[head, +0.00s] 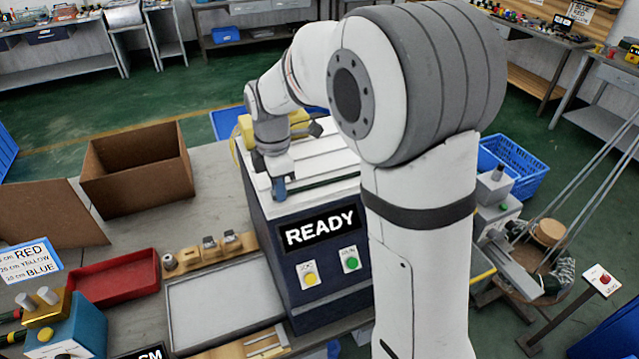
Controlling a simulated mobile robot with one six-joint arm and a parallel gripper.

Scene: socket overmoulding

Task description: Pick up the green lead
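I cannot make out a green lead for certain in the head view. My gripper (279,185) hangs at the end of my arm, over the left front part of the top of the dark blue machine (275,240) with the READY display (320,230). A small bluish piece shows at its tip, and I cannot tell whether that is a finger or something held. The fingers are too small and too covered to show whether they are open or shut. My arm hides part of the machine's right side.
An open cardboard box (135,175), a red tray (115,278) and a pale flat tray (225,305) stand left of the machine. A blue fixture (75,335) is at the lower left. A blue crate (515,170) and a round stool (545,262) are at the right.

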